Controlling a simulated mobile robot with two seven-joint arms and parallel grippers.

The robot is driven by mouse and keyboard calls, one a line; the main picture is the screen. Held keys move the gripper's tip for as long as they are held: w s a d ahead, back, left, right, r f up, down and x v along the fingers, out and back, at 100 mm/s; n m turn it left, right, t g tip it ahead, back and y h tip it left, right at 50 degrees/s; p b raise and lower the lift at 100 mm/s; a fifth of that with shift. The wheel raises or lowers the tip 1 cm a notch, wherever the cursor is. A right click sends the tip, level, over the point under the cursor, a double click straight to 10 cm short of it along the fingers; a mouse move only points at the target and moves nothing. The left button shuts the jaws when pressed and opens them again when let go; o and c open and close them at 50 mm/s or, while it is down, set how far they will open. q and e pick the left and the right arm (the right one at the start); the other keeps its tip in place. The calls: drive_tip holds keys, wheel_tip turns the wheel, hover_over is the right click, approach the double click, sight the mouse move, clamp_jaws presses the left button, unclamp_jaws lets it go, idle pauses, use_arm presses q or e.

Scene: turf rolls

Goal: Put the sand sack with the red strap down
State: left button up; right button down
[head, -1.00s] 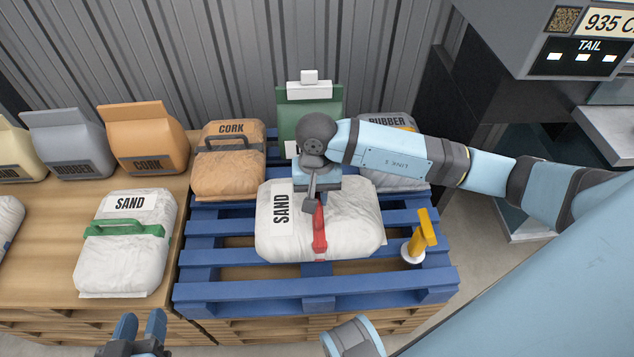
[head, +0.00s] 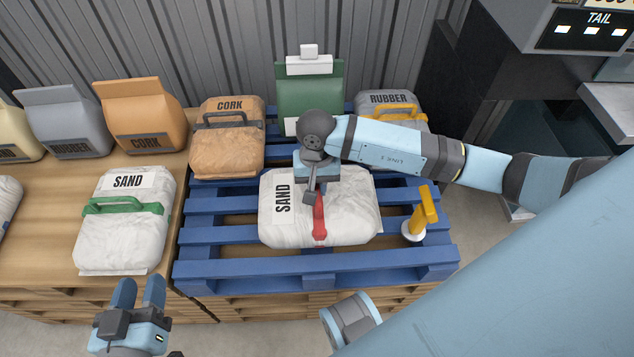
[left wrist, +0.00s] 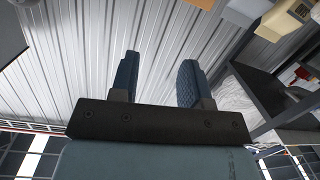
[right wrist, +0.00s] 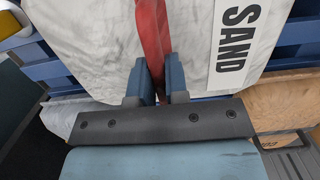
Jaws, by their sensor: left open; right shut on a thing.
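The white sand sack with the red strap (head: 350,215) is at the front middle of the blue pallet (head: 240,276) in the head view. It looks level and close to the slats; whether it bears on them I cannot tell. My right gripper (head: 314,192) is above it, shut on the red strap. In the right wrist view the red strap (right wrist: 152,40) runs between the right fingers (right wrist: 158,85), beside the SAND label. My left gripper (head: 139,292) is open and empty, in front of the wooden pallet's edge; its fingers (left wrist: 155,80) also show in the left wrist view.
A cork sack (head: 228,140), a green clipboard (head: 309,105) and a rubber sack (head: 386,103) stand along the pallet's back. A yellow-handled thing (head: 420,215) stands close right of the held sack.

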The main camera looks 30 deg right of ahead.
drive_tip(key=shift+w+r, duration=0.1)
drive_tip(key=shift+r, duration=0.05)
drive_tip(key=c, duration=1.5)
unclamp_jaws()
drive_tip(key=shift+f, duration=0.2)
drive_tip(key=o, duration=0.4)
drive_tip(key=shift+r, duration=0.2)
